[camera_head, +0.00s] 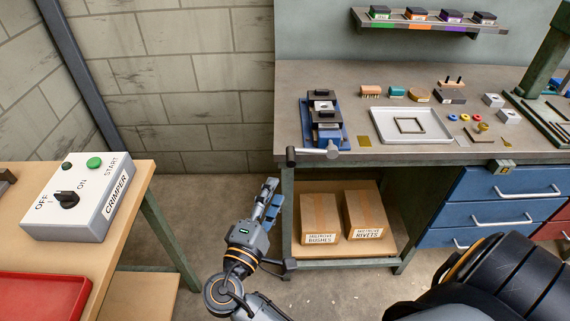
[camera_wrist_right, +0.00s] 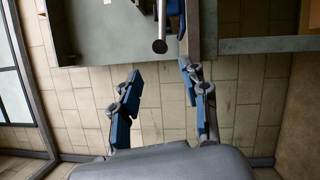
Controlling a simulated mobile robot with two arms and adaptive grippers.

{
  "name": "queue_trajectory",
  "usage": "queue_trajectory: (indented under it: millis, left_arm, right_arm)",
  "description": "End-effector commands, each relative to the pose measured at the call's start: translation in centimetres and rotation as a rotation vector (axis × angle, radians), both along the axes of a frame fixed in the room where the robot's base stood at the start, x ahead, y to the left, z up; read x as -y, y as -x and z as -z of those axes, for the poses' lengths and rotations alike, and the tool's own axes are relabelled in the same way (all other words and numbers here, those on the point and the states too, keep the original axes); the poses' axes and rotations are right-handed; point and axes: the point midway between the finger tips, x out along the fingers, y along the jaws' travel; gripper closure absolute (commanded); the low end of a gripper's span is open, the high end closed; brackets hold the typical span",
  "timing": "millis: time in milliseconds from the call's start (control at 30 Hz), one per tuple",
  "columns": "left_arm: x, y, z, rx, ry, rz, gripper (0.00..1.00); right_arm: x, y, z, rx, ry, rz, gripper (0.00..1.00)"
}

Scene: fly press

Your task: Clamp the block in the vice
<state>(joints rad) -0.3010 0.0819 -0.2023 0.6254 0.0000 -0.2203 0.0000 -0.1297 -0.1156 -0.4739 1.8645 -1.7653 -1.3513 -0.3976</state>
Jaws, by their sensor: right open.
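The blue vice (camera_head: 336,134) with dark jaws stands at the left front of the workbench. A small grey block (camera_head: 323,105) with a dark mark on top sits between its jaws; I cannot tell whether the jaws touch it. The vice's grey handle bar (camera_head: 315,152) sticks out over the bench's front edge. The handle's round end (camera_wrist_right: 160,46) shows in the right wrist view, beyond the fingertips. My right gripper (camera_head: 272,192) is open and empty, below and left of the handle in the head view; it also shows in the wrist view (camera_wrist_right: 162,72). My left gripper is out of view.
A pale tray (camera_head: 384,133) with a square frame and several small parts lie right of the vice. Two cartons (camera_head: 320,215) (camera_head: 366,210) stand on the shelf below. A crimper box (camera_head: 80,200) and red tray (camera_head: 40,300) are on the left table. Open floor lies between.

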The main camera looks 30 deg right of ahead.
Motion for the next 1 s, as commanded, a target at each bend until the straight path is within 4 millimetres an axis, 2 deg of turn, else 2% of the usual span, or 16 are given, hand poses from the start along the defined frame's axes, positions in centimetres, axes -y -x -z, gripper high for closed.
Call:
queue_trajectory:
  millis: [167,500,700,1000]
  left_arm:
    - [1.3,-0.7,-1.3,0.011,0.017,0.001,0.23]
    - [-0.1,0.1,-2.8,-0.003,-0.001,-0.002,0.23]
    - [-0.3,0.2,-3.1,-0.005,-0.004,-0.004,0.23]
    - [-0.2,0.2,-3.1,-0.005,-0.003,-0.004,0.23]
  right_arm:
    - [3.0,-2.2,-0.8,0.001,0.004,-0.001,0.55]
    - [8.2,-6.1,-1.0,-0.001,0.001,-0.003,0.55]
    - [9.5,-7.1,-0.9,-0.001,0.0,-0.004,0.55]
    - [9.7,-7.3,-0.9,-0.001,-0.001,-0.004,0.55]
